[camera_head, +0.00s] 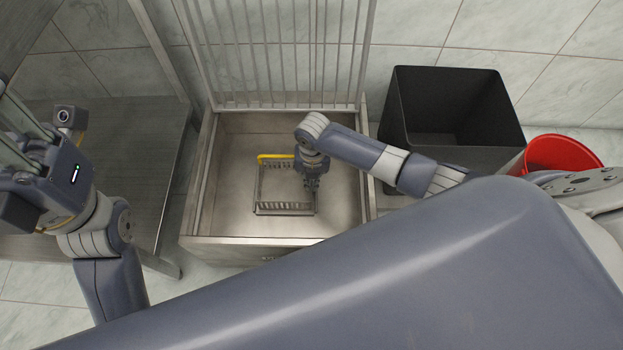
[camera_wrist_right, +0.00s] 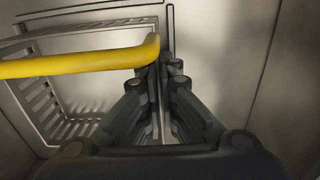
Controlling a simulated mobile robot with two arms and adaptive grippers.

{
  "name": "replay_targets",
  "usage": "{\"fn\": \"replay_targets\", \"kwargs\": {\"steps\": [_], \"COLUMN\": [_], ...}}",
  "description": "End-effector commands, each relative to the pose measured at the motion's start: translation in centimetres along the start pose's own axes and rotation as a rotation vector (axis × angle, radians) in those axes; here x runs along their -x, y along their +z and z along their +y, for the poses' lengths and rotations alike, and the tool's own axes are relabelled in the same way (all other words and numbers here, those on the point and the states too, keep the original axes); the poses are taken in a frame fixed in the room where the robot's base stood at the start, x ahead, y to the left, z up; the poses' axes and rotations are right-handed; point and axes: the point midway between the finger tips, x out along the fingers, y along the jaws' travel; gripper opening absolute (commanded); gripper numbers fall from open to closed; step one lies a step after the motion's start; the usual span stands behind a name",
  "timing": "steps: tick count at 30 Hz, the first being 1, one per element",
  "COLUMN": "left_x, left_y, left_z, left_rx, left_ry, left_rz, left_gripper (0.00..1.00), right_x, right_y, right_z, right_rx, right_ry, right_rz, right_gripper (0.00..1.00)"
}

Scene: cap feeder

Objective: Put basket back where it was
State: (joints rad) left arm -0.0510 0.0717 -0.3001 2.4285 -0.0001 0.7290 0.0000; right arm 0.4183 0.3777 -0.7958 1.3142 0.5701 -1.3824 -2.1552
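The wire basket (camera_head: 286,207) with a yellow handle (camera_head: 275,156) is inside the open steel basin. My right gripper (camera_head: 311,184) points down at the basket's right side. In the right wrist view my right gripper (camera_wrist_right: 165,68) has its fingers close together at the edge of the basket (camera_wrist_right: 42,100), apparently pinching its side; the exact contact is partly hidden. The yellow handle (camera_wrist_right: 75,64) passes left of the fingers, its end near the fingertips. My left gripper (camera_head: 18,140) is at the left edge, away from the basket, its fingertips partly cut off.
The steel basin (camera_head: 205,185) has a raised barred lid (camera_head: 285,50) behind it. A black bin (camera_head: 395,115) and a red bucket (camera_head: 560,152) stand to the right. A metal table (camera_head: 140,150) is on the left. The basin floor left and right of the basket is clear.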

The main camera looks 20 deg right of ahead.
Motion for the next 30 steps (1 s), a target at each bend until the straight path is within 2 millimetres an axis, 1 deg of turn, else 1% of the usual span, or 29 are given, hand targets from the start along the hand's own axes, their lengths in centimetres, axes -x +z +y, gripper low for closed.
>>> {"fn": "replay_targets", "kwargs": {"steps": [4,6,7,16,19,21,23,24,26,30], "left_x": [0.1,0.0,0.0,0.0,-0.2,-0.6,-0.2,0.2,0.4,1.0], "left_y": [0.0,0.0,0.0,0.0,0.0,-0.1,-0.1,0.1,0.1,-0.1], "left_z": [0.0,0.0,0.0,0.0,0.0,0.0,-0.1,-0.2,-0.2,-0.3], "left_rx": [0.0,0.0,0.0,0.0,0.0,0.0,0.002,0.004,0.007,0.013], "left_ry": [0.001,0.002,0.002,0.002,0.002,0.001,-0.009,-0.016,-0.023,-0.041], "left_rz": [0.002,0.002,0.002,0.001,0.003,0.007,-0.013,-0.036,-0.055,-0.1], "left_gripper": [0.3,0.3,0.3,0.3,0.3,0.3,0.3,0.3,0.3,0.3], "right_x": [-0.4,-0.3,-0.3,-0.3,0.1,0.8,1.7,2.4,3.5,6.5], "right_y": [0.0,0.0,0.0,0.0,0.0,0.0,0.0,0.0,0.0,0.1], "right_z": [0.1,0.0,0.0,0.0,0.0,0.0,0.0,0.1,0.0,0.0], "right_rx": [0.0,0.0,0.0,0.0,0.0,0.0,0.001,0.001,0.001,0.002], "right_ry": [0.001,0.0,0.0,0.0,0.0,0.0,0.001,0.002,0.001,0.001], "right_rz": [0.0,0.0,0.0,0.0,0.0,0.0,-0.001,-0.001,-0.001,-0.002], "right_gripper": [0.0,0.18,0.25,0.25,0.25,0.25,0.25,0.25,0.25,0.25]}}
